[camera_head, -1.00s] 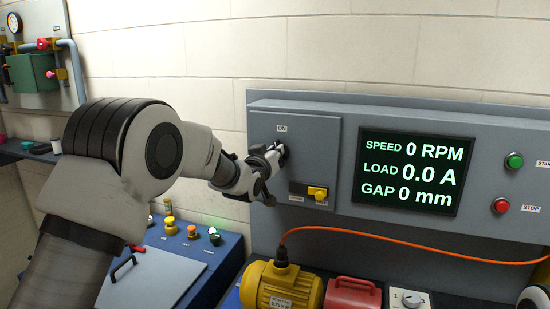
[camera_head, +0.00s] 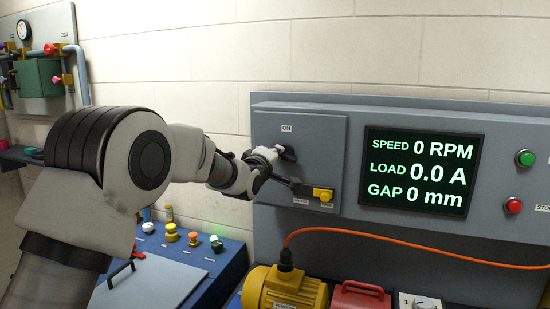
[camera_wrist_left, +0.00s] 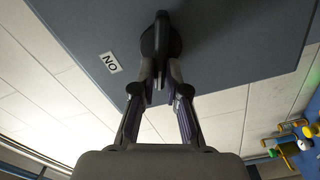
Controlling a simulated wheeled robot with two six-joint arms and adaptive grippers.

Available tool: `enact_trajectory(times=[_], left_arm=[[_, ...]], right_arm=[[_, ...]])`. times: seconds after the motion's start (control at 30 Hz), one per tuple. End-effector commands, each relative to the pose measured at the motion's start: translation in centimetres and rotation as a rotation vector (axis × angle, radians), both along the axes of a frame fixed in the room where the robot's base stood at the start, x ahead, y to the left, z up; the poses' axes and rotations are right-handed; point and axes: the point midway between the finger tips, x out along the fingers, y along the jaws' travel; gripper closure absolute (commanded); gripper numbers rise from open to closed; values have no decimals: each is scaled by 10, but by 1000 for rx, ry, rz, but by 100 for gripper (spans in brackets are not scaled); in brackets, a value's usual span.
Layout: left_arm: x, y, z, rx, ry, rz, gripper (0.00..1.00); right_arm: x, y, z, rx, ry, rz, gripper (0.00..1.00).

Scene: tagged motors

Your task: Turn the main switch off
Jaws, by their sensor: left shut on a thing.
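The main switch is a black rotary handle (camera_head: 288,153) on the grey cabinet door (camera_head: 330,135), just below a small "ON" label (camera_head: 286,128). My left gripper (camera_head: 276,156) is at the handle, and its wrist and fingers cover part of it. In the left wrist view the black handle (camera_wrist_left: 160,35) stands out from the grey panel beside the "ON" label (camera_wrist_left: 111,62). There the fingers (camera_wrist_left: 160,84) are close together and shut on the handle's near end. The handle's exact angle is hard to tell. My right gripper is out of view.
A yellow latch (camera_head: 322,194) sits below right of the switch. A display (camera_head: 415,170) reads 0 RPM, 0.0 A and 0 mm. Green (camera_head: 525,158) and red (camera_head: 513,205) buttons are farther right. An orange cable (camera_head: 400,239) runs to the yellow motor (camera_head: 285,290) below.

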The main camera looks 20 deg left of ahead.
Motion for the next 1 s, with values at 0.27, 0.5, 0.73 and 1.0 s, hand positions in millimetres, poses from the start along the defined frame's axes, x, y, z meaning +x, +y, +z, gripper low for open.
enact_trajectory(times=[0.27, 0.5, 0.73, 1.0], left_arm=[[0, 0, 1, -225, -1, -3, 100], [0, 0, 1, -350, 1, -4, 100], [0, 0, 2, -402, 0, -4, 100], [0, 0, 3, -410, -1, -4, 100]], right_arm=[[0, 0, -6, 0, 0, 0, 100], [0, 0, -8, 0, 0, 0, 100], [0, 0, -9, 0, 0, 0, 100], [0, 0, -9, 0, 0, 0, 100]])
